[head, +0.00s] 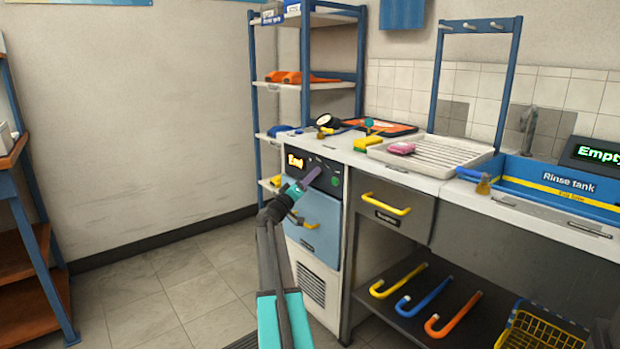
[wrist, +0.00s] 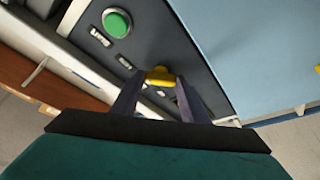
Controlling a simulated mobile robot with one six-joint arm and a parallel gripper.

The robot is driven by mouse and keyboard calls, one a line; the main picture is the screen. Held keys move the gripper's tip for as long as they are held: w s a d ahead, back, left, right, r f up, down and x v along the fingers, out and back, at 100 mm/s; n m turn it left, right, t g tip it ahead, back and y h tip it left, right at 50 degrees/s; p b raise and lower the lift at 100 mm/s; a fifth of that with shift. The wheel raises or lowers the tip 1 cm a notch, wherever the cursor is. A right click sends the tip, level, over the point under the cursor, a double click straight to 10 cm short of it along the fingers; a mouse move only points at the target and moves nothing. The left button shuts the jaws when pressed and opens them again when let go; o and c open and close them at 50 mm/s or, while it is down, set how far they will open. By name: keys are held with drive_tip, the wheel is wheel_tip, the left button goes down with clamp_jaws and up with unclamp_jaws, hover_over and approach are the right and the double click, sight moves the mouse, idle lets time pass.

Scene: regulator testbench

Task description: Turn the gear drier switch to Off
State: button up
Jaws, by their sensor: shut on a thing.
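The gear drier (head: 313,215) is a cabinet with a blue door, a dark control panel and a lit display (head: 295,162) that seems to read "End". My gripper (head: 312,176) is at the panel, between the display and a green button (head: 335,181). In the wrist view, the two fingers of my gripper (wrist: 158,82) are closed around a yellow switch knob (wrist: 160,73) on the panel (wrist: 150,42). The switch's position marks are too small to read. In the head view the knob is hidden behind my gripper.
The green button (wrist: 117,22) is close to the knob in the wrist view. A yellow door handle (head: 305,222) is below the panel. The floor to the left is clear.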

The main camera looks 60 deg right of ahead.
drive_tip(key=n+y+p, duration=0.2)
drive_tip(key=n+p, duration=0.4)
drive_tip(key=p, duration=0.4)
drive_tip(key=r+n+y+p, duration=0.1)
drive_tip(key=n+y+p, duration=0.1)
drive_tip(key=n+p, duration=0.4)
drive_tip(key=n+y+p, duration=0.2)
drive_tip(key=n+p, duration=0.4)
drive_tip(key=p, duration=0.8)
drive_tip(key=shift+r+y+p, duration=0.3)
drive_tip(key=shift+r+p, duration=0.05)
idle(0.4)
drive_tip(key=o, duration=1.1)
drive_tip(key=shift+c, duration=0.2)
drive_tip(key=shift+a, duration=0.1)
